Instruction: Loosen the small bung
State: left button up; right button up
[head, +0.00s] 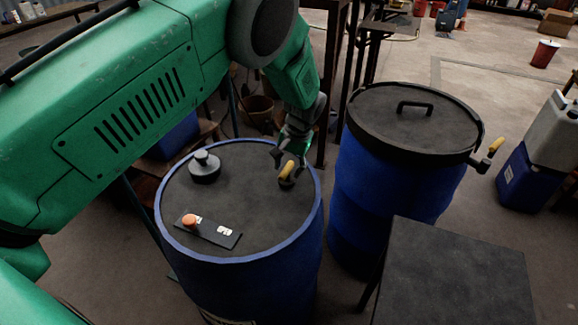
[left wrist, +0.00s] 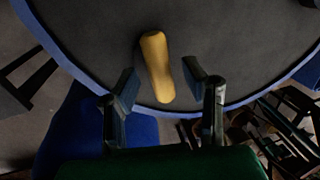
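A blue drum (head: 172,231) with a dark lid stands below my left arm. A small fitting with a yellow handle (head: 287,170) sits near the lid's right edge; it looks like the small bung. A larger dark bung with a grey knob (head: 204,166) sits at the lid's back left. My left gripper (head: 285,158) is at the yellow handle. In the left wrist view the yellow handle (left wrist: 157,68) lies between the open fingers (left wrist: 160,78), with gaps on both sides. The handle hides the fitting's base there. My right gripper is out of view.
A dark plate with an orange knob (head: 190,220) lies on the lid's front. A second blue drum (head: 388,198) with a handled, clamped lid stands to the right. A dark table (head: 455,275) is at the front right.

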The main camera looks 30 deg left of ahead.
pick_arm(q)
notch_tip(320, 180, up, 12)
jog(key=d, duration=0.2)
jog(key=shift+d+f, duration=0.2)
jog(key=shift+w, duration=0.1)
